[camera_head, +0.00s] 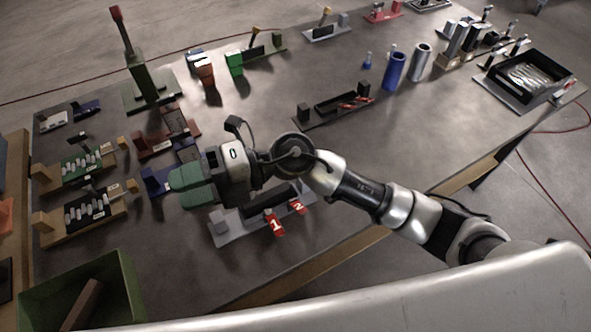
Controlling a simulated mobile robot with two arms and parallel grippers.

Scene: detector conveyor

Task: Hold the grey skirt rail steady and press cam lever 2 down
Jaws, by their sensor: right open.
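Cam lever 2 (298,207) is a red tab with a white 2, on the near side of a light grey fixture. Cam lever 1 (275,224), also red, is just left of it. The fixture's light grey base, which looks like the grey skirt rail (233,236), lies on the table near its front edge and carries a dark block. My right gripper (187,187) has green fingers, is open and points left. It is up and left of the levers, apart from them, and its wrist overlaps the view of the fixture's far side. My left gripper is not in view.
A blue fixture (156,181) lies just beyond the green fingers. A green bin (105,290) is at the lower left. Two fixtures with rows of pale cylinders stand at left, and a black tray (540,77) at far right.

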